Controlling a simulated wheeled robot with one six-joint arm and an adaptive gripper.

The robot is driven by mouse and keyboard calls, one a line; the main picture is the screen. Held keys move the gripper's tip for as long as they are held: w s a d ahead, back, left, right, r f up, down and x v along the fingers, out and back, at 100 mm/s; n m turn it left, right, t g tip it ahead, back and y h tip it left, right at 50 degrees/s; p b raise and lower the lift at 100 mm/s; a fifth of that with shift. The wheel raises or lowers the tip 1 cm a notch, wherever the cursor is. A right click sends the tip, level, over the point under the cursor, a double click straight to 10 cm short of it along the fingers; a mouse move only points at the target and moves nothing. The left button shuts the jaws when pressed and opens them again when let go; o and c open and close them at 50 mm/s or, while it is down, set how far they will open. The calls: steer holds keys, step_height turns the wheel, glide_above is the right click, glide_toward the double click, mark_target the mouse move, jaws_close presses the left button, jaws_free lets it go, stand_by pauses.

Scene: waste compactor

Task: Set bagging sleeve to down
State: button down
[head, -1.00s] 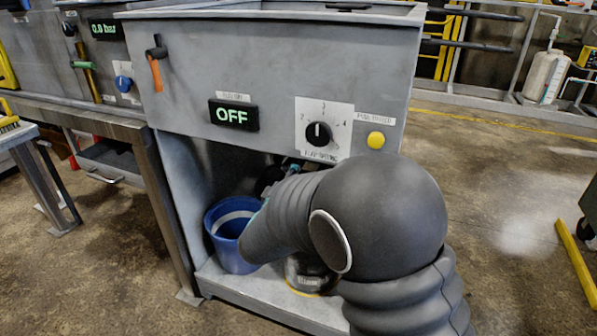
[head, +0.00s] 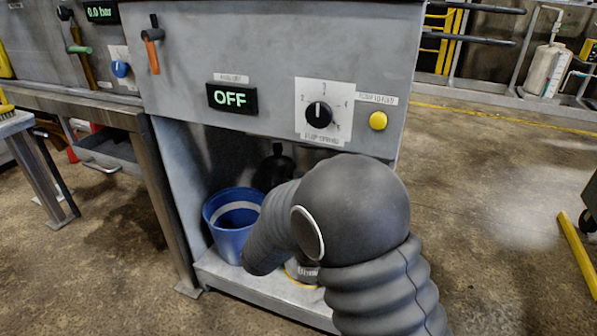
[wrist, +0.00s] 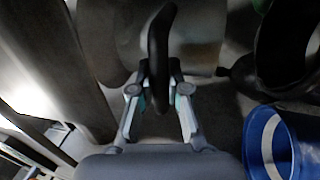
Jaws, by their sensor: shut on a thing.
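In the wrist view my gripper (wrist: 160,88) has its two fingers on either side of a dark curved handle (wrist: 161,40) and is shut on it. The handle stands up between the fingertips, against a grey surface. I cannot tell for sure that this handle belongs to the bagging sleeve, nor whether it counts as down. In the head view my arm hides the gripper and the handle, in front of the open bay under the grey machine (head: 190,55).
A blue bucket (head: 228,235) stands in the bay; it also shows in the wrist view (wrist: 262,135). A dark rounded object (head: 272,170) is behind it. The panel has an OFF display (head: 232,98), a black knob (head: 318,114), a yellow button (head: 378,121) and an orange-handled lever (head: 152,50).

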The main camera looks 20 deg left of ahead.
step_height(320, 180, down, 12)
steer(key=b, duration=0.4)
steer(key=shift+r, duration=0.2)
steer(key=c, duration=1.1)
jaws_free()
steer(key=shift+r, duration=0.1)
steer(key=shift+c, duration=0.2)
steer(key=s+f, duration=0.2)
steer(key=s, duration=0.9)
steer(key=shift+s+a, duration=0.4)
steer(key=shift+a, duration=0.05)
steer(key=shift+f, duration=0.15)
